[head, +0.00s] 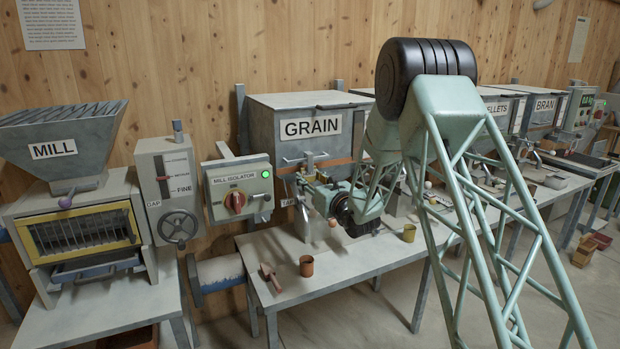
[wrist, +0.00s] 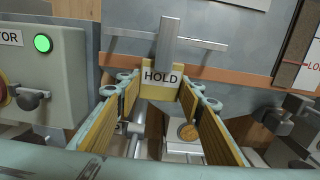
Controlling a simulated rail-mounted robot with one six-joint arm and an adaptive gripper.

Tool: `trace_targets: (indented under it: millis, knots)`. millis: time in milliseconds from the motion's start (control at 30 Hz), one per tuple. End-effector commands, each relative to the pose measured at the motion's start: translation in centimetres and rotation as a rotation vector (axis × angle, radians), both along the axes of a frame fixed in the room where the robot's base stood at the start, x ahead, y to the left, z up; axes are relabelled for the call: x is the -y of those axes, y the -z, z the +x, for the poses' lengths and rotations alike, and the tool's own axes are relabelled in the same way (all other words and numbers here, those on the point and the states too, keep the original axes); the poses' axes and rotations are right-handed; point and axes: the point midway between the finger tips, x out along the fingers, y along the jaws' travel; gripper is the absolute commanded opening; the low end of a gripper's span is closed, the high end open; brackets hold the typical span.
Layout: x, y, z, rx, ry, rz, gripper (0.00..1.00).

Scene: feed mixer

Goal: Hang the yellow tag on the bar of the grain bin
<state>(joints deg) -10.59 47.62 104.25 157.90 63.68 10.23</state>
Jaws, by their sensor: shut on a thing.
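The yellow tag, with a white HOLD label, shows in the wrist view (wrist: 161,78) between the tips of my gripper (wrist: 160,92). My gripper is shut on it. A grey upright strip rises from behind the tag and crosses in front of the bar (wrist: 125,34). I cannot tell whether it hooks over the bar or only stands before it. The bar runs across the front of the grain bin (wrist: 238,62). In the head view, the grain bin (head: 345,122) stands behind my gripper (head: 318,184), with its bar (head: 293,161) below the GRAIN label. The tag is too small to make out there.
The mill isolator box with a green lamp (wrist: 43,43) is close on the left. A rust-coloured strip lies below the bar. A brown cup (head: 307,266), a scoop (head: 270,277) and a yellow cup (head: 409,233) stand on the bench (head: 345,262).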

Motion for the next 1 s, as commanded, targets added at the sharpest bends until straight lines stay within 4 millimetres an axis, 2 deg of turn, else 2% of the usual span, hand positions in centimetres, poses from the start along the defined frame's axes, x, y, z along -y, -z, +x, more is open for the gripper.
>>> trace_targets:
  millis: [200,667,700,867,1000]
  knots:
    - [-0.01,0.72,0.01,0.001,0.000,0.001,0.26]
    - [0.00,0.88,0.00,0.001,0.000,0.001,0.26]
    - [0.00,0.88,0.00,0.001,0.000,0.001,0.35]
    - [0.00,0.88,0.00,0.000,0.000,0.000,0.50]
    - [0.00,0.89,0.00,0.000,0.000,0.000,0.50]
